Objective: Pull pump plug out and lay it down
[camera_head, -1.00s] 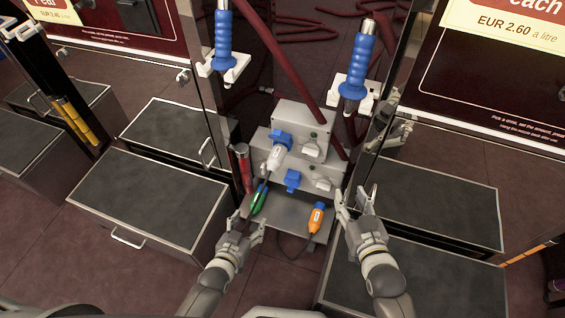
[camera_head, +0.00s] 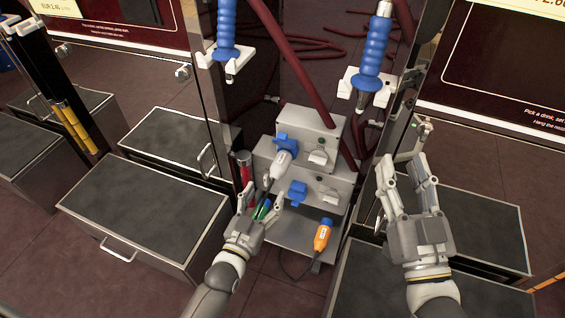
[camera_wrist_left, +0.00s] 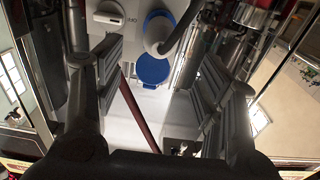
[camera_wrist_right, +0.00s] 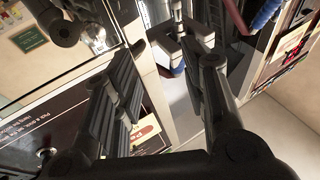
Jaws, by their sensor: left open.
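A grey two-tier socket box (camera_head: 320,127) stands in the middle of the head view. A white plug (camera_head: 281,164) sits in its upper left socket, under a raised blue flap (camera_head: 286,142). The plug also shows in the left wrist view (camera_wrist_left: 158,36), ahead of and between the fingers, apart from them. A lower blue flap (camera_head: 297,193) is on the front tier. My left gripper (camera_head: 259,203) is open, just below and left of the white plug, partly hiding a green plug (camera_head: 264,209). My right gripper (camera_head: 403,167) is open and empty, right of the box.
An orange plug (camera_head: 322,235) with a dark cable lies on the grey shelf (camera_head: 290,238) below the box. Two blue-handled nozzles (camera_head: 226,32) (camera_head: 372,55) hang in white holders above. Dark-topped drawers (camera_head: 145,215) stand left, a glossy panel edge is beside my right gripper.

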